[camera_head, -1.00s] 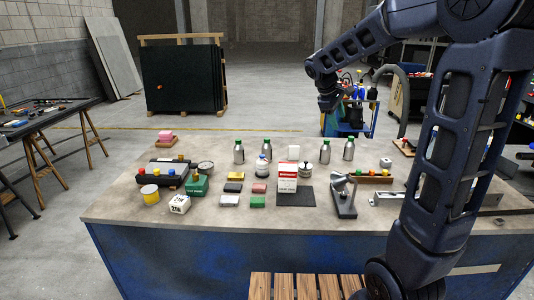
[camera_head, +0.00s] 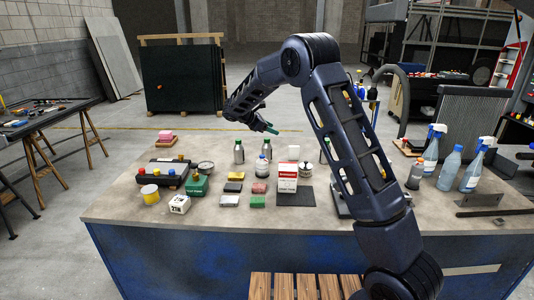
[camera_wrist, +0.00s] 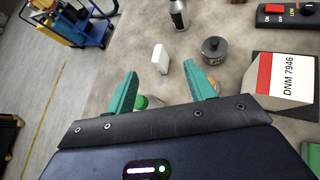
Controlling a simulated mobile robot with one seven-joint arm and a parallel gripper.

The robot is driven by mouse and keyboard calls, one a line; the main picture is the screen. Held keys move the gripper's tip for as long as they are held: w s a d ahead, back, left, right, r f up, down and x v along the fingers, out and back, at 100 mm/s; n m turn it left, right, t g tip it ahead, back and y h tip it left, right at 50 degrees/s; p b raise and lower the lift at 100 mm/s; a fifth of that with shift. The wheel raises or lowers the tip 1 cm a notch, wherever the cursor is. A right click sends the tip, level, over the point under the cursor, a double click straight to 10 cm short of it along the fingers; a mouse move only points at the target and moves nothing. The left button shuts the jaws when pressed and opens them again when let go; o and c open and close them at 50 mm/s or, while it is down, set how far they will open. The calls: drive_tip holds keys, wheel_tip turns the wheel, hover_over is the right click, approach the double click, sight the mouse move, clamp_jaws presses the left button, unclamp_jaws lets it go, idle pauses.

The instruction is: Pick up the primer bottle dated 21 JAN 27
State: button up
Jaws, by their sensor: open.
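Several grey bottles with green caps stand upright at the back of the workbench. In the head view, one is at the left (camera_head: 239,155), a second (camera_head: 267,149) is to its right, and a third (camera_head: 325,155) is partly hidden by my arm. No date can be read on any of them. My gripper (camera_head: 269,129) is open and empty, with green fingers, above the back edge near the second bottle. In the wrist view, my gripper (camera_wrist: 162,88) has a green cap (camera_wrist: 141,102) low between its fingers, near the left one. A grey bottle (camera_wrist: 178,14) stands beyond.
A white block (camera_wrist: 160,58), a dark lidded pot (camera_wrist: 214,50) and a red-and-white box (camera_wrist: 287,82) stand close by. Spray bottles (camera_head: 473,170) stand at the right.

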sight(267, 141)
drive_tip(key=w+a+f+n+t+h, duration=0.1)
drive_tip(key=w+a+f+n+t, duration=0.15)
drive_tip(key=a+f, duration=0.6)
drive_tip(key=shift+n, duration=0.45)
drive_tip(key=x, duration=0.9)
drive_tip(key=shift+w+a+r, duration=0.1)
drive_tip(key=shift+w+r, duration=0.2)
drive_tip(key=shift+r, duration=0.1)
drive_tip(key=shift+c, duration=0.2)
clamp_jaws()
